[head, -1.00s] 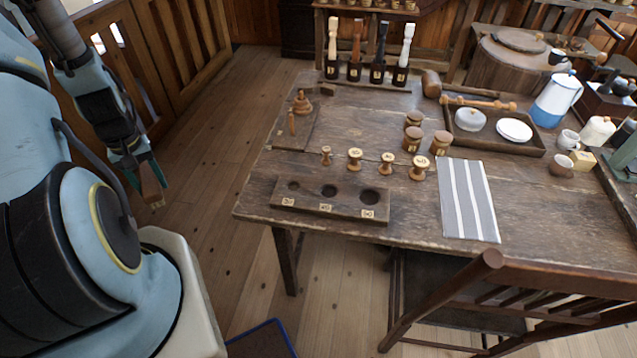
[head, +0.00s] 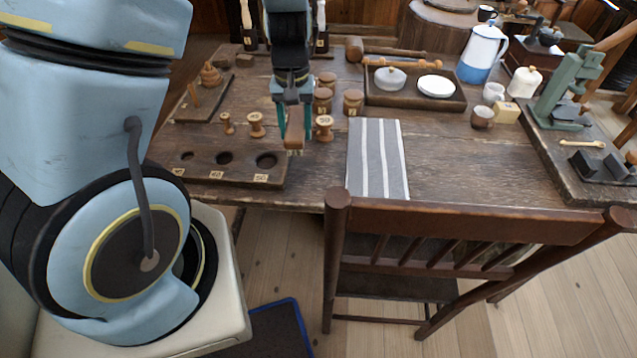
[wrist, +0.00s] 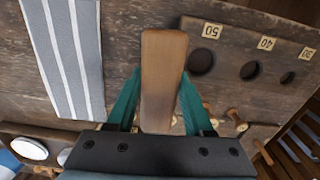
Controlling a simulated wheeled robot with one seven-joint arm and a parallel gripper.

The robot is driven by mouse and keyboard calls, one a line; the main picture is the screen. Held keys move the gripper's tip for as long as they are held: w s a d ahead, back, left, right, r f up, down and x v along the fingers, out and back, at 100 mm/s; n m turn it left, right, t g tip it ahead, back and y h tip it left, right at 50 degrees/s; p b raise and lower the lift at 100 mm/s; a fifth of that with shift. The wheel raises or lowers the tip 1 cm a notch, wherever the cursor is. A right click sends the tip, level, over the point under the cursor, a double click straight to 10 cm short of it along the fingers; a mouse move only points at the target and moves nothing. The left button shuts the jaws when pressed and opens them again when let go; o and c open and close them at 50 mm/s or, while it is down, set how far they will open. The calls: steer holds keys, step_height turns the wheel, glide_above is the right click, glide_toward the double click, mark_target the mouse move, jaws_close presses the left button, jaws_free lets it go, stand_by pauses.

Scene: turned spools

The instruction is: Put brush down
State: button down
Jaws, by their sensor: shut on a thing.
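My gripper (head: 294,122) hangs over the workbench (head: 462,150), shut on a brown wooden brush (head: 294,143). In the wrist view, my gripper (wrist: 160,103) has its green fingers on both sides of the brush (wrist: 162,72). Only the smooth wooden back of the brush shows there; any bristles are hidden. In the head view the brush is between the holed board (head: 228,170) and the grey striped cloth (head: 376,158), close to a turned spool (head: 324,128). I cannot tell whether it touches the bench.
Other spools (head: 256,125) stand behind the board. A tray (head: 414,102) with a round white dish (head: 437,87) is at the back. A chair (head: 470,222) stands at the bench's front edge. Bare wood lies right of the cloth.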

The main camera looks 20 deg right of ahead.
mark_target(318, 177)
steer(key=s+d+b, duration=0.1)
steer(key=s+d, duration=0.2)
steer(key=d, duration=0.1)
steer(key=shift+m, duration=0.4)
steer(key=f, duration=1)
steer(key=shift+s+a+p, duration=0.1)
steer(key=shift+s+p, duration=0.1)
steer(key=shift+p, duration=0.1)
steer(key=shift+f, duration=0.1)
steer(key=shift+c, duration=1.4)
jaws_free()
